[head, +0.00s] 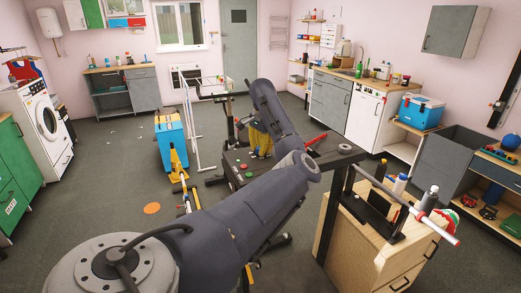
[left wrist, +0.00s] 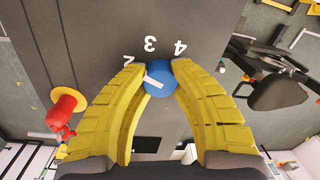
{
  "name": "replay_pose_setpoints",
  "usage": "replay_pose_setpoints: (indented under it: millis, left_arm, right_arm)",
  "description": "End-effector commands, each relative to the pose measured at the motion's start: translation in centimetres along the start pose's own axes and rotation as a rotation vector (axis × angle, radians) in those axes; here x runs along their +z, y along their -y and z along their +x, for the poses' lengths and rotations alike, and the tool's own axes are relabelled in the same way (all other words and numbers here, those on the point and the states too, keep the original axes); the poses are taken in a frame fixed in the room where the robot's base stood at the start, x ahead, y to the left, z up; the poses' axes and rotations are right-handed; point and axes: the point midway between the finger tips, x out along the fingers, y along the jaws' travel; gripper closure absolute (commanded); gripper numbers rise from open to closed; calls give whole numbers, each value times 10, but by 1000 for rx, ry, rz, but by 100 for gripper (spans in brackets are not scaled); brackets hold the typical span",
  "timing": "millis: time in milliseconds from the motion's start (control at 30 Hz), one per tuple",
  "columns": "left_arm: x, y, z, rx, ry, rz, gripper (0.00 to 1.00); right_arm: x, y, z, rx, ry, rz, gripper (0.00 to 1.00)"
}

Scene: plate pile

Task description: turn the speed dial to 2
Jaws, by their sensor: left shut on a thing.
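The speed dial (left wrist: 158,84) is a blue round knob with a white pointer bar, on a dark grey panel (left wrist: 190,22) in the left wrist view. White numerals 2, 3 and 4 (left wrist: 180,47) show around its upper side. The pointer slants to the upper left, on the side of the 2; the finger there hides part of the rim. My left gripper (left wrist: 159,86) has its yellow fingers shut on the dial, one on each side. In the head view the left gripper (head: 258,143) is at the dark console top (head: 290,170), and the dial is hidden. My right gripper is not visible.
A red knob on a yellow base (left wrist: 65,103) stands left of the dial in the left wrist view. Red and green buttons (head: 249,175) sit on the console. A wooden cabinet (head: 375,245) with bottles stands to the right.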

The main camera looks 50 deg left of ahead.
Motion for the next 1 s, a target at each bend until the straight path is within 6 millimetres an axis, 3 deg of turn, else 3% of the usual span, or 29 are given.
replay_pose_setpoints:
  millis: [333,900,933,1000]
  left_arm:
    - [-1,-1,1,3,7,-128,100]
    - [-1,-1,0,3,7,-152,100]
    - [-2,-1,0,3,7,-152,73]
    - [-1,-1,0,3,7,-152,64]
  right_arm:
    - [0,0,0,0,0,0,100]
    - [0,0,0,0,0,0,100]
    - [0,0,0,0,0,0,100]
    - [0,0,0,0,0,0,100]
